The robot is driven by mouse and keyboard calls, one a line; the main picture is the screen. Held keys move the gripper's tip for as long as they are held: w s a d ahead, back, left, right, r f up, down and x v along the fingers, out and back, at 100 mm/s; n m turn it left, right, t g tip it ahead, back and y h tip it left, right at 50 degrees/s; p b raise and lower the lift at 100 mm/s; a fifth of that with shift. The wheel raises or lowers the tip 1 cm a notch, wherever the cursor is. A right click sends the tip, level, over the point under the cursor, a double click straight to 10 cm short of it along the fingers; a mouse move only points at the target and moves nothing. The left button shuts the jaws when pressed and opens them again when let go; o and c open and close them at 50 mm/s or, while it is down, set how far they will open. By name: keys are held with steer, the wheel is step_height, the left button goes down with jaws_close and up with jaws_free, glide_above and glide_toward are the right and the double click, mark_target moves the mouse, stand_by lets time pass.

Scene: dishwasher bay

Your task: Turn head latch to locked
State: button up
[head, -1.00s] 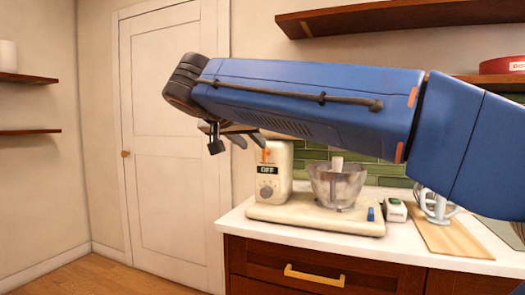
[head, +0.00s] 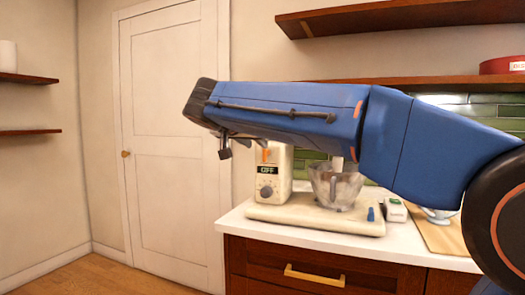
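The cream stand mixer (head: 273,176) stands on the counter with its display reading OFF above a round dial. A small orange part (head: 266,154), possibly the head latch, shows near the top of its column; its exact position is too small to tell. My arm hides the mixer head. A clear bowl (head: 336,186) sits on the mixer base with a pale attachment above it. My gripper (head: 235,146) is just left of the mixer column, at about the height of the orange part, and looks apart from it. Its fingers are partly hidden under my wrist.
A blue piece (head: 371,214) is at the right end of the mixer base. A small white box with a green top (head: 395,210) and a wooden board (head: 442,235) lie to the right. Wooden shelves (head: 400,15) are above. The area before the white door (head: 170,140) looks clear.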

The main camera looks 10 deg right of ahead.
mark_target(266, 153)
steer(key=x, duration=0.7)
steer(key=shift+w+f, duration=0.1)
jaws_close()
